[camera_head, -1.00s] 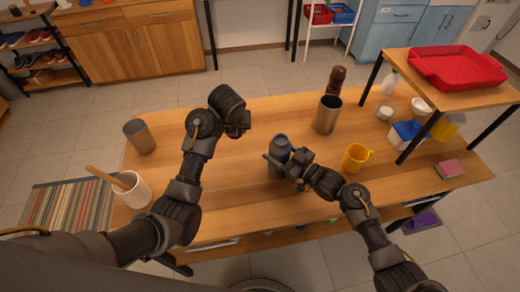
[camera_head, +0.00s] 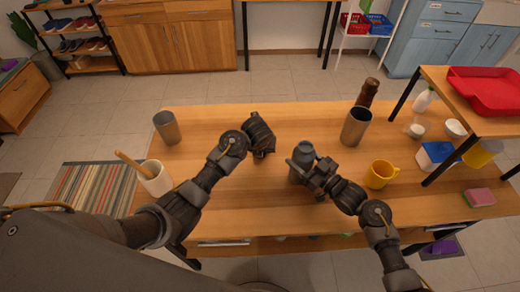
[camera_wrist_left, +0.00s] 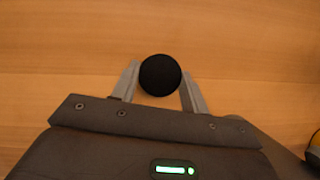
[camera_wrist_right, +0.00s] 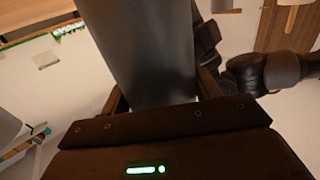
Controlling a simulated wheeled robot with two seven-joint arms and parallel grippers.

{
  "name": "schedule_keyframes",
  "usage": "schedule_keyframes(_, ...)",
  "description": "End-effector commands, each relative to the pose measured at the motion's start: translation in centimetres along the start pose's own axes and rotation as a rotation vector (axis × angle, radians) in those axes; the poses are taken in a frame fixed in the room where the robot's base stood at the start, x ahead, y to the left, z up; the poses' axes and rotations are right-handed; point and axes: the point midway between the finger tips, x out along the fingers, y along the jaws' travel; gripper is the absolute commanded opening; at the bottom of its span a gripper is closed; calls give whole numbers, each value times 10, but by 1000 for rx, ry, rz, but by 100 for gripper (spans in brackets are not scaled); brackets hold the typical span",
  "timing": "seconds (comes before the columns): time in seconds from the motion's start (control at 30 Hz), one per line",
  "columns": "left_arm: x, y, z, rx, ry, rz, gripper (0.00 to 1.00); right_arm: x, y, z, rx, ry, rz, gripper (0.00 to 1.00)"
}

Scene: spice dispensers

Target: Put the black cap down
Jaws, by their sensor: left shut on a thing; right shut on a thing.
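The black cap (camera_wrist_left: 160,75) is a round black disc between the fingers of my left gripper (camera_wrist_left: 160,88) in the left wrist view, with bare table wood beyond it. In the head view my left gripper (camera_head: 262,153) points down over the middle of the table, and its fingers and the cap are hidden there. My right gripper (camera_head: 312,180) is shut on a grey bottle (camera_head: 301,160), which stands upright to the right of my left gripper. The bottle's grey side (camera_wrist_right: 150,50) fills the middle of the right wrist view.
The wooden table (camera_head: 215,120) is clear around my left gripper. A metal cup (camera_head: 167,127) and a white crock (camera_head: 155,178) stand at left. A tall metal cup (camera_head: 356,126), a brown bottle (camera_head: 367,92) and a yellow mug (camera_head: 381,174) stand at right, near a raised shelf (camera_head: 450,95).

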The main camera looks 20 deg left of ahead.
Motion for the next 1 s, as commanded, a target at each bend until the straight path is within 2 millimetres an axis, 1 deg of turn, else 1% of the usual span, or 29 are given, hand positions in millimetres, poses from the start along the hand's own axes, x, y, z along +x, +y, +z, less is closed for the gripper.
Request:
schedule_keyframes(0.27,2,0,-1,0,0,0,20,0,0,0,0,0,0,21)
schedule_keyframes(0.3,3,0,-1,0,-1,0,46,0,0,0,0,0,0,21)
schedule_keyframes(0.47,2,0,-1,0,0,0,66,0,0,0,0,0,0,21)
schedule_keyframes(0.7,2,0,-1,0,0,0,66,0,0,0,0,0,0,21)
schedule_keyframes(0.8,-1,-1,0,-1,0,-1,66,0,0,0,0,0,0,21)
schedule_keyframes(0.87,-7,-2,0,-1,0,-3,66,0,0,0,0,0,0,21)
schedule_keyframes(0.97,-23,-2,1,-1,-2,-5,66,0,0,0,0,0,0,21)
schedule_keyframes(1.0,-31,-2,1,-1,-3,-5,66,0,0,0,0,0,0,21)
